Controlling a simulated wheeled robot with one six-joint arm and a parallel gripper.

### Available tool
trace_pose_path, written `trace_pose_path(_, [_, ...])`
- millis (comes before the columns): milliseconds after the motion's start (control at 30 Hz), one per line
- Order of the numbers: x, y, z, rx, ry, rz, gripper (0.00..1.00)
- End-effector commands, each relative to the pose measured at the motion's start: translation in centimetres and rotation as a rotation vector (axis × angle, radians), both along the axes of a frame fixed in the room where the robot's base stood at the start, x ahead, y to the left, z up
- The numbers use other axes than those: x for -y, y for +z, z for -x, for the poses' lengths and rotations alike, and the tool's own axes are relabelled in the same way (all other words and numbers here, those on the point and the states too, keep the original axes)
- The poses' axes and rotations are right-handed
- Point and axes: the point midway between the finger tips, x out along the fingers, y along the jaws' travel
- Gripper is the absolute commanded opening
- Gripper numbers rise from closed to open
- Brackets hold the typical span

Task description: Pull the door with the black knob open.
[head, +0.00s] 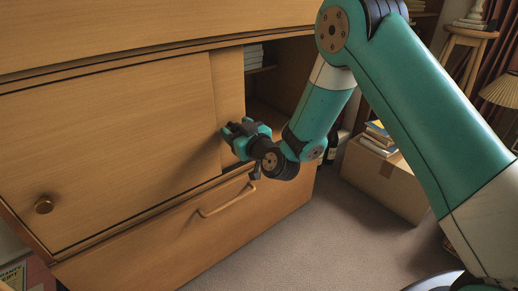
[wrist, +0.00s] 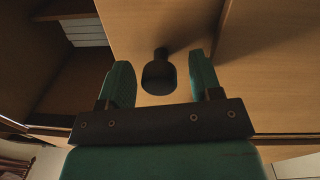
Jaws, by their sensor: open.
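The black knob (wrist: 158,77) stands out from a narrow, light-wood door panel in the wrist view. The panel (head: 228,80) shows in the head view between the larger left door and a dark opening. My gripper (head: 228,132) is at this panel in the head view and hides the knob there. In the wrist view my gripper (wrist: 163,82) is open, with one green finger on each side of the knob. A gap shows between the knob and each finger, so neither appears to touch it.
A larger door (head: 110,140) with a brown knob (head: 43,204) is at left. The opening (head: 285,75) at right holds books. Below is a drawer with a bar handle (head: 226,198). A cardboard box (head: 385,180) with books stands on the carpet. Open carpet (head: 310,240) lies in front.

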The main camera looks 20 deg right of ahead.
Motion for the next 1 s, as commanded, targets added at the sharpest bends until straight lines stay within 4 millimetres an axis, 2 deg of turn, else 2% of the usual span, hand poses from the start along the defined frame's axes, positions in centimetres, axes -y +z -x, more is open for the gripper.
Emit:
trace_pose_path(100, [0.5, -0.9, 1.2, 0.001, -0.001, -0.001, 0.59])
trace_pose_path(367, [1.7, -1.0, 4.8, 0.003, -0.002, -0.001, 0.59])
trace_pose_path(700, [3.7, -0.8, 10.7, 0.007, 0.0, 0.0, 0.59])
trace_pose_path(1000, [4.4, -0.8, 13.6, 0.013, 0.016, 0.004, 0.59])
